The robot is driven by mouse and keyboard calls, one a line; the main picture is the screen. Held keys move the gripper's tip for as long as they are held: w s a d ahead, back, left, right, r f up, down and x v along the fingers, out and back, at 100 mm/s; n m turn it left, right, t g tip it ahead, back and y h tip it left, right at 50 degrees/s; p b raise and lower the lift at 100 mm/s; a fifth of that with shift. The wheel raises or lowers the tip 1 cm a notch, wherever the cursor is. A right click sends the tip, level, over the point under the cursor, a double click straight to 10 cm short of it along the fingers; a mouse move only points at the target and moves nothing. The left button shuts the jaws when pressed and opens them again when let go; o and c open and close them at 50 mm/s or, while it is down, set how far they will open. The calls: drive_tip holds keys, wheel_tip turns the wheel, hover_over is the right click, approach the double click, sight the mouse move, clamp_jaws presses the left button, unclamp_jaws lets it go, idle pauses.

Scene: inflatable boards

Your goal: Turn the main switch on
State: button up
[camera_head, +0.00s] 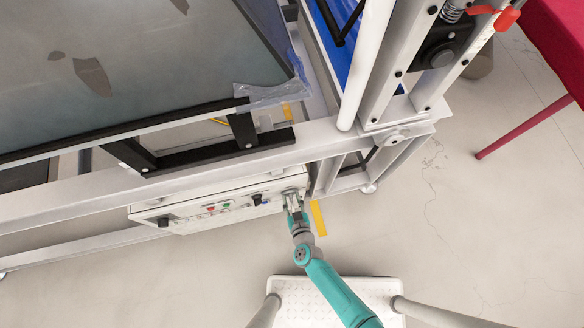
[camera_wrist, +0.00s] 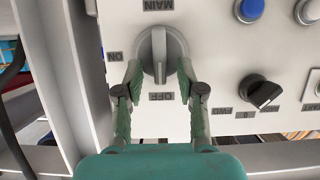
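The main switch (camera_wrist: 160,55) is a round grey rotary knob on a light control panel (camera_head: 190,212). In the wrist view its raised ridge stands upright in the picture, in line with the OFF label (camera_wrist: 161,96). The MAIN label (camera_wrist: 158,5) is above it and the ON label (camera_wrist: 113,56) to its left; the lettering appears upside down. My gripper (camera_wrist: 159,68) is open, one fingertip on each side of the ridge, at the knob's lower edges. Whether the tips touch the knob is unclear. In the head view my gripper (camera_head: 293,200) is at the panel's right end and hides the switch.
A black selector knob (camera_wrist: 262,94) and a blue button (camera_wrist: 249,9) are to the right of the switch. A grey frame post (camera_wrist: 60,85) stands close on the left. A white step platform (camera_head: 330,300) is below my arm; open floor lies to the right.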

sight(293, 194)
drive_tip(key=shift+c, duration=0.2)
clamp_jaws()
drive_tip(key=shift+d+m+y, duration=0.2)
drive_tip(key=shift+m+y, duration=0.2)
drive_tip(key=shift+m, duration=0.2)
drive_tip(key=m+y, duration=0.1)
drive_tip(key=m, duration=0.1)
drive_tip(key=d+f+m+y, duration=0.1)
drive_tip(key=m+y, duration=0.1)
drive_tip(key=m, duration=0.1)
drive_tip(key=m+y, duration=0.2)
drive_tip(key=m, duration=0.1)
drive_tip(key=shift+w+d+f, duration=0.15)
drive_tip(key=shift+w+d, duration=0.2)
drive_tip(key=shift+f+m+t+y, duration=0.25)
drive_tip(key=shift+m+y, duration=0.1)
drive_tip(key=shift+m, duration=0.7)
drive_tip(key=shift+f+m+t+y, duration=0.1)
drive_tip(key=shift+m+t+y, duration=0.2)
drive_tip(key=shift+m, duration=0.75)
